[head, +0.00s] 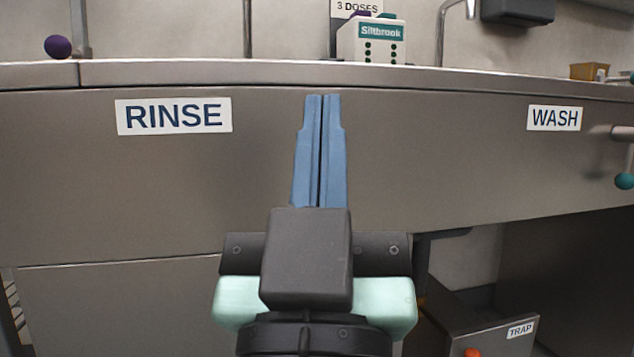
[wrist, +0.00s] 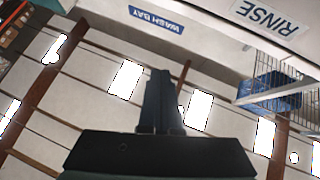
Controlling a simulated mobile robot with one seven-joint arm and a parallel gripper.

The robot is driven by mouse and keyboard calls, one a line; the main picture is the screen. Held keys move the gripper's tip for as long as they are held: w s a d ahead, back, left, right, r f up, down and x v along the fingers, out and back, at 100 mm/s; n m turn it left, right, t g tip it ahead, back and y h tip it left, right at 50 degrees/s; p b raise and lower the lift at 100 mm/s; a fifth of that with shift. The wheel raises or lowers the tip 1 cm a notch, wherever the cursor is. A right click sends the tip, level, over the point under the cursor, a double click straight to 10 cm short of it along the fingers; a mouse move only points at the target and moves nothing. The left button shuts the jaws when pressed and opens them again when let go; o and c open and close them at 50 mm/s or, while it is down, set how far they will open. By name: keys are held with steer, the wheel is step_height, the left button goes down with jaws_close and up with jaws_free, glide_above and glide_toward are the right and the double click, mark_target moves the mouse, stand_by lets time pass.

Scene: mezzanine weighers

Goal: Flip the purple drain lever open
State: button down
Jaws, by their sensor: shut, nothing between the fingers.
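A round purple knob (head: 58,46) shows at the far left of the head view, just above the metal ledge and beside a thin upright pipe. The rest of its lever is not clearly visible. My gripper (head: 322,98) points up and away in the middle of the head view, its blue fingers together and empty. It is well to the right of the purple knob and apart from it. In the wrist view my gripper (wrist: 160,73) shows as dark closed fingers, and no purple knob shows there.
The metal front carries RINSE (head: 174,116) and WASH (head: 554,118) labels. A teal knob (head: 624,181) on a grey lever is at the right edge. A white Siltbrook dispenser (head: 371,41) stands on the ledge. A TRAP box (head: 500,335) is low right. The wrist view faces ceiling lights and a WASH BAY sign (wrist: 156,19).

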steer(key=w+a+f+n+g+h+p, duration=0.25)
steer(key=w+g+p, duration=0.2)
steer(key=p, duration=0.65)
steer(key=w+a+f+n+g+h+p, duration=0.1)
steer(key=w+a+f+n+g+p, duration=0.3)
steer(key=p, duration=0.7)
steer(key=s+a+f+n+g+h+p, duration=0.1)
steer(key=s+n+p, duration=0.4)
steer(key=p, duration=1.1)
steer(key=shift+s+a+g, duration=0.45)
steer(key=shift+s+a, duration=0.5)
steer(key=shift+a, duration=0.3)
steer(key=shift+w+n, duration=0.15)
steer(key=shift+n, duration=0.1)
steer(key=w+d+f+b, duration=0.1)
steer(key=w+d, duration=0.5)
steer(key=w, duration=0.5)
steer(key=shift+d+f+b, duration=0.3)
steer(key=shift+d+f, duration=0.1)
